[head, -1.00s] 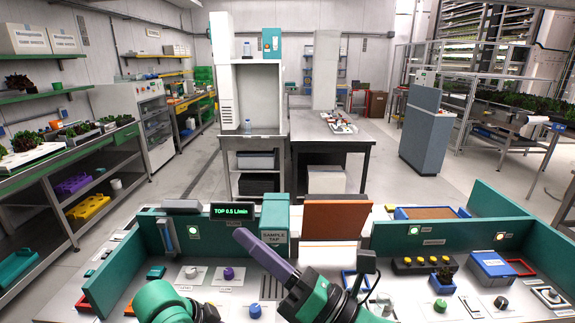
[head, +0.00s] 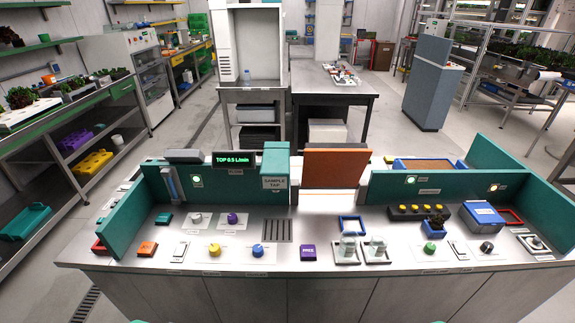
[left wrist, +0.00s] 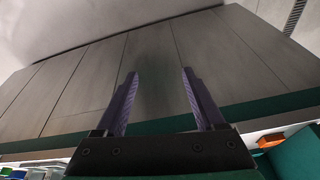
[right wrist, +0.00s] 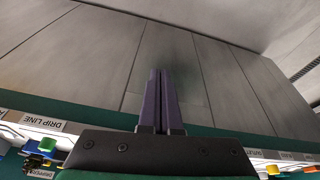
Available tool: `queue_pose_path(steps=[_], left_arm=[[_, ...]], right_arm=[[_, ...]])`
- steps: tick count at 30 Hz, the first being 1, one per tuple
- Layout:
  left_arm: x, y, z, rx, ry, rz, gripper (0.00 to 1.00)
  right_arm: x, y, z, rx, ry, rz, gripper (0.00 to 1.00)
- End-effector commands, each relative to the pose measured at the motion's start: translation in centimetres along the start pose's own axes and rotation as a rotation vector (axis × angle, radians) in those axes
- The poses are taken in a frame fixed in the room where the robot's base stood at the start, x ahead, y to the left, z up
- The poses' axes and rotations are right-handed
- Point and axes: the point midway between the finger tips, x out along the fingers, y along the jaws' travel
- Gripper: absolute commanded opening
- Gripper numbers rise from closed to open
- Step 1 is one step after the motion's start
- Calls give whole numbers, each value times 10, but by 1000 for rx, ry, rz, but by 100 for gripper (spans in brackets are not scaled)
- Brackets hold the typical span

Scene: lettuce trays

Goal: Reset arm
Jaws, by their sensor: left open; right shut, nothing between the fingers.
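My left gripper (left wrist: 158,98) is open in the left wrist view, its two purple fingers apart with nothing between them. My right gripper (right wrist: 159,85) is shut in the right wrist view, its purple fingers together and empty. Both grippers hang in front of the grey cabinet front of the workbench, which fills much of both wrist views.
The bench carries several knobs, an orange block (head: 147,248), a purple block (head: 308,252) and two glass jars (head: 347,246) on pads. Green panels (head: 240,186) and an orange-brown board (head: 334,168) rise at its back. A blue box (head: 483,215) stands right.

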Motion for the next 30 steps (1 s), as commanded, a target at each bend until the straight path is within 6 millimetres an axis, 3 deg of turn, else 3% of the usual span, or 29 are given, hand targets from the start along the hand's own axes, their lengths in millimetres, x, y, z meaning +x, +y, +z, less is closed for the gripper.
queue_pose_path(steps=[5,8,11,15,18,21,24,30], left_arm=[[76,4,24,8,-40,8,71],[124,7,50,13,-66,12,71],[175,10,93,19,-98,16,71],[233,14,178,31,-147,21,71],[251,14,234,38,-174,24,71],[255,13,271,44,-189,25,71],[255,13,284,46,-192,25,71],[255,13,284,46,-192,26,71]], right_arm=[[76,-3,24,-8,-38,-5,0],[124,-6,50,-13,-63,-8,0],[175,-8,92,-19,-95,-11,0],[233,-11,176,-32,-144,-16,0],[251,-11,233,-40,-171,-18,0],[256,-10,269,-45,-185,-19,0],[256,-10,283,-47,-189,-19,0],[256,-10,283,-47,-189,-19,0]])
